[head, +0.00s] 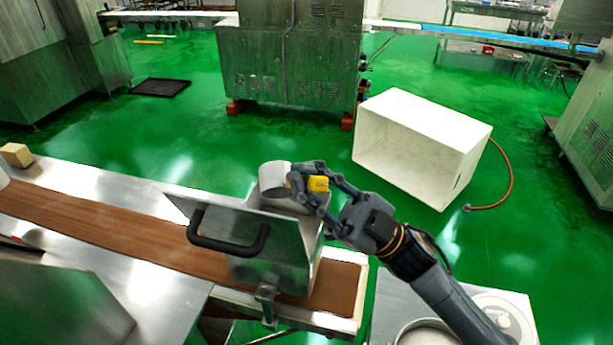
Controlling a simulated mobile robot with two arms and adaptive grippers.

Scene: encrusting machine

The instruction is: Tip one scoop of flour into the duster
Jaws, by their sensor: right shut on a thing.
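The duster (285,262) is a steel box with a slanted panel and a black handle, standing over the near right end of the brown belt. My right gripper (306,187) is above the duster's back right top edge, shut on the yellow handle of the scoop. The scoop (273,178) is pale grey and rounded, held over the duster's top. Whether flour is in the scoop, and what is inside the duster, I cannot see. My left gripper is not in view.
The brown conveyor belt (110,236) runs left from the duster. A pale round container (425,334) is partly cut off at bottom right. A white open crate (420,140) lies on the green floor behind my right arm, with a red hose beside it.

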